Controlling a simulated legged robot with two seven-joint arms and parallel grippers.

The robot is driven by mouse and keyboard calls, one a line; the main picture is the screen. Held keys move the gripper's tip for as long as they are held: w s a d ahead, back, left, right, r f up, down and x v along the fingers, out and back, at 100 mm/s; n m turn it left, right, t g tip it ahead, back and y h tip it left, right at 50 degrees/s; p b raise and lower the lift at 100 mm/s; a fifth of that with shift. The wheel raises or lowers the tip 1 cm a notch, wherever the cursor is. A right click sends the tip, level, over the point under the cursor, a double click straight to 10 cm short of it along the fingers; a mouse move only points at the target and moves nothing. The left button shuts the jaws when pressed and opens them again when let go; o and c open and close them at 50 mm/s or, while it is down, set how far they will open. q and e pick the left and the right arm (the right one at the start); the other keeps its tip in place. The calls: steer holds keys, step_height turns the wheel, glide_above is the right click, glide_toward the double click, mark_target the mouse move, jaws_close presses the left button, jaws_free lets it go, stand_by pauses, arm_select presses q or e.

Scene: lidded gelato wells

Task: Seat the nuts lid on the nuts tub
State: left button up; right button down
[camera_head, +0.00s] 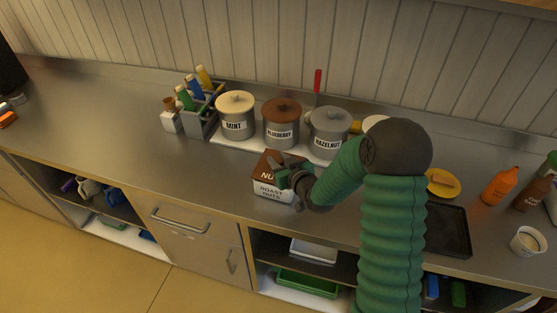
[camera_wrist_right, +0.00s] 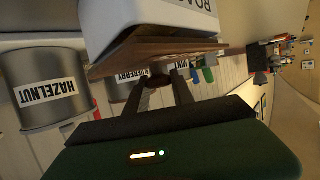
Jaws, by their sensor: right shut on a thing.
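The nuts tub (camera_head: 272,191) is a white box labelled "ROAST NUTS" on the counter, in front of the round canisters. The brown nuts lid (camera_head: 267,160) is over its top, partly hidden by my right gripper (camera_head: 285,174). In the right wrist view, which is upside down, my right gripper (camera_wrist_right: 155,88) is shut on the knob of the lid (camera_wrist_right: 155,52). The lid lies against or very close to the tub (camera_wrist_right: 150,20) and looks slightly askew to it. I cannot tell whether it is fully seated. My left gripper is not in view.
Mint (camera_head: 235,120), blueberry (camera_head: 281,128) and hazelnut (camera_head: 328,136) canisters stand behind the tub. A grey caddy with bottles (camera_head: 201,120) is left of them. A dark tray (camera_head: 447,232) and an orange bottle (camera_head: 499,187) are to the right. The counter left of the tub is clear.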

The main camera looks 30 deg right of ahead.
steer(key=shift+f+b, duration=0.6)
steer(key=shift+f, duration=0.15)
steer(key=c, duration=1.4)
jaws_free()
steer(key=shift+o, duration=0.2)
steer(key=o, duration=0.5)
steer(key=shift+s+r, duration=0.1)
steer(key=shift+s+a+r+p, duration=0.1)
steer(key=shift+s+r+p, duration=0.25)
steer(key=shift+s, duration=0.3)
steer(key=shift+p+v, duration=0.85)
steer(key=shift+v, duration=2.4)
steer(key=shift+f, duration=0.15)
